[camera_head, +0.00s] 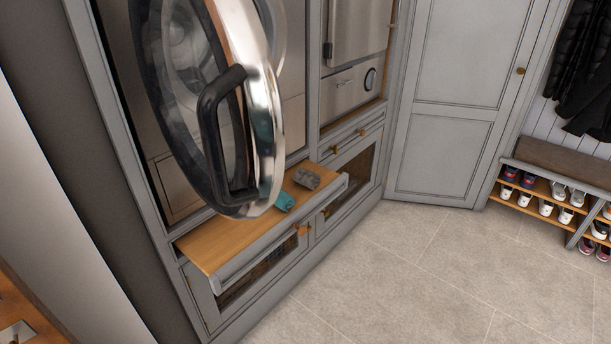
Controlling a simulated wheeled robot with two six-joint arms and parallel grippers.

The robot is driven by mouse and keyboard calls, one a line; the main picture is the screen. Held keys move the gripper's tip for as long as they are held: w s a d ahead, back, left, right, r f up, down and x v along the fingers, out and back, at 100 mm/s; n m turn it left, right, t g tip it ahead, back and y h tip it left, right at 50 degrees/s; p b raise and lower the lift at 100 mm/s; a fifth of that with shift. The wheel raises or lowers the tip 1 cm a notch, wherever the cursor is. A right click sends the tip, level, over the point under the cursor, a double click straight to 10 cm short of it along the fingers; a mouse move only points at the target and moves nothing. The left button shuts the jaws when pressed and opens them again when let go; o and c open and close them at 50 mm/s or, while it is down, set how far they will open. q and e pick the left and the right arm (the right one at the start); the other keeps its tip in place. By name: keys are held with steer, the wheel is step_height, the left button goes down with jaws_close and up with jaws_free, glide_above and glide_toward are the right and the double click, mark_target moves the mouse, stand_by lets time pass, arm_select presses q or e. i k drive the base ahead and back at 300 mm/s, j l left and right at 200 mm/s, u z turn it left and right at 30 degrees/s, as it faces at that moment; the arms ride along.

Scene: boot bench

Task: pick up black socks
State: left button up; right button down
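A dark grey folded bundle (306,179), which looks like socks, lies on the pull-out wooden shelf (212,245) below the washing machine. It looks grey rather than clearly black. A teal rolled bundle (285,201) lies nearer, left of it, close to the open machine door. No other sock-like thing that is plainly black shows. Neither of my grippers is in view.
The machine's round door (265,110) stands open with its black handle over the shelf. Drawers sit below. A grey cabinet door (455,100), a shoe rack (540,195) and dark coats (590,75) are to the right. The tiled floor (400,275) is clear.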

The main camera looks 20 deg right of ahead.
mark_target(304, 177)
steer(key=i+l+u, duration=0.1)
steer(key=l, duration=0.3)
steer(key=i+l+u, duration=0.1)
steer(key=l, duration=0.25)
steer(key=i+l+u, duration=0.1)
steer(key=i+l, duration=0.15)
steer(key=l, duration=0.2)
steer(key=i+l+u, duration=0.1)
steer(key=l, duration=0.3)
